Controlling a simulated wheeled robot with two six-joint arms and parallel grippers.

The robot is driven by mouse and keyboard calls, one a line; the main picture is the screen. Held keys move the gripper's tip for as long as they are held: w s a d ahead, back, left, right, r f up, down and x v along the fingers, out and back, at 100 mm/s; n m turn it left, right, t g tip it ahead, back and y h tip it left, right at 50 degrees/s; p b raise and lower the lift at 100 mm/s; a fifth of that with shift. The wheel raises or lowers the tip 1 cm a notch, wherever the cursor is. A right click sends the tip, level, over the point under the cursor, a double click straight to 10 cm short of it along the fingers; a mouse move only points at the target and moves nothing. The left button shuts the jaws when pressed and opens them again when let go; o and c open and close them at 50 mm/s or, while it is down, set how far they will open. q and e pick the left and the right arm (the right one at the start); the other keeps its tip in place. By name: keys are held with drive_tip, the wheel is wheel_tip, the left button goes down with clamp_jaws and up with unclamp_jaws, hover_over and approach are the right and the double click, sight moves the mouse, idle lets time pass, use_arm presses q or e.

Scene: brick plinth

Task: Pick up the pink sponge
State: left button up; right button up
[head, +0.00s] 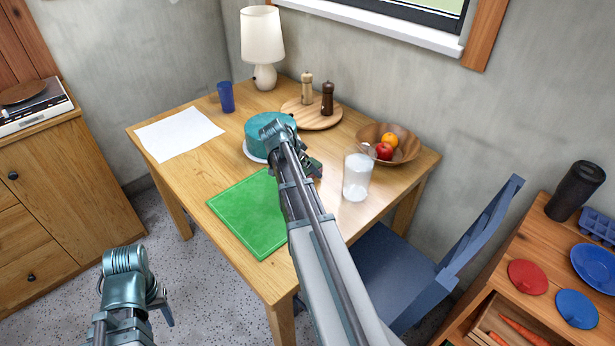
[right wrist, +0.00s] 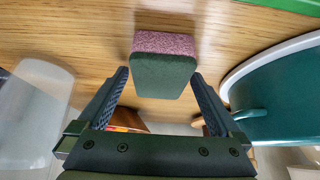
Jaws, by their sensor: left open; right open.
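The pink sponge (right wrist: 165,43) shows in the right wrist view as a block with a speckled pink layer and a dark green layer (right wrist: 163,76). It rests on the wooden table (head: 182,178). My right gripper (head: 310,166) is over the table; in the right wrist view its two fingers (right wrist: 160,84) are open, one on each side of the sponge's near end. I cannot tell whether they touch it. In the head view the right arm and gripper hide the sponge. My left gripper (head: 160,303) is open and empty, low at the left, off the table.
A teal pot (head: 262,133) stands beside my right gripper, also close in the right wrist view (right wrist: 275,105). A clear jar (head: 357,176), a fruit bowl (head: 408,146) and a green board (head: 240,212) are nearby. A blue chair (head: 400,270) stands at the table's right.

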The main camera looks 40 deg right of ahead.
sight(313, 162)
drive_tip(key=shift+d+f, duration=0.1)
drive_tip(key=shift+f, duration=0.05)
drive_tip(key=c, duration=1.4)
drive_tip(key=shift+r+p, duration=0.7)
drive_tip(key=shift+p, duration=0.1)
wheel_tip(313, 162, up, 3)
drive_tip(key=p, duration=0.2)
drive_tip(key=shift+p, duration=0.4)
drive_tip(key=a, duration=0.5)
drive_tip(key=s+a, duration=0.1)
drive_tip(key=a, duration=1)
drive_tip(key=shift+s+r+p, duration=0.15)
drive_tip(key=shift+r+p, duration=0.15)
drive_tip(key=shift+p, duration=0.1)
